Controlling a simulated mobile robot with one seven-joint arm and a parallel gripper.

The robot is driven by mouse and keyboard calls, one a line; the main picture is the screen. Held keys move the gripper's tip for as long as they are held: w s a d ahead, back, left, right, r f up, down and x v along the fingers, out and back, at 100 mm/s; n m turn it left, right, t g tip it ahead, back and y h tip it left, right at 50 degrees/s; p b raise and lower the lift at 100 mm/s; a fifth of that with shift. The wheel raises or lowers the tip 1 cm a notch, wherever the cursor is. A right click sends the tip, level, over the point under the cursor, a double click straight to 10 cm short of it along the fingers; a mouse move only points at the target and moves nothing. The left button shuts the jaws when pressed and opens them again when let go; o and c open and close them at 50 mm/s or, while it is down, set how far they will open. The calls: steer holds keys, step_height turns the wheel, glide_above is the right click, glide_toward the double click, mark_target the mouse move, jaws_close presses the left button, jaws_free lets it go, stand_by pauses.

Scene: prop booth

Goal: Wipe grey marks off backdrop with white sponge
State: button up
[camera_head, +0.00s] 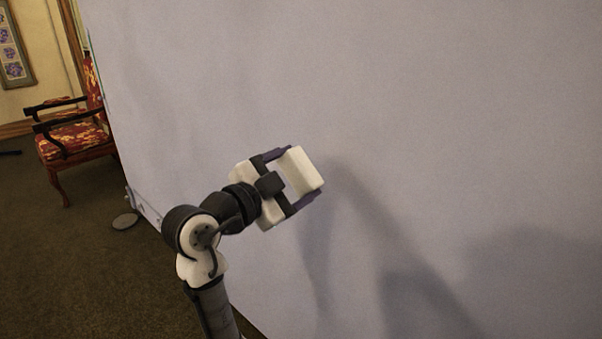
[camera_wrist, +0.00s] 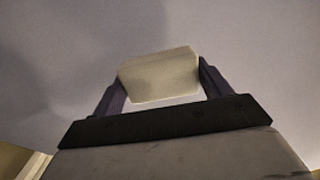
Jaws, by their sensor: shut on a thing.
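The white sponge (camera_head: 299,171) is a pale block held between the two fingers of my gripper (camera_head: 294,176). In the wrist view, the sponge (camera_wrist: 160,76) sits between the fingertips of my gripper (camera_wrist: 159,80), with a finger on each side. The backdrop (camera_head: 440,110) is a large, pale grey-lilac upright panel filling the middle and right of the head view. The sponge is in front of it; I cannot tell whether they touch. Dark soft-edged shapes on the backdrop look like shadows. I cannot make out distinct grey marks.
A red patterned armchair (camera_head: 75,135) with dark wooden arms stands at the left. A small round grey disc (camera_head: 125,221) lies on the brown carpet (camera_head: 85,270) by the backdrop's lower left edge. A framed picture (camera_head: 12,50) hangs on the far wall. The carpet at lower left is clear.

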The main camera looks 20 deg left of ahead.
steer(key=shift+s, duration=0.1)
steer(key=shift+v, duration=1.4)
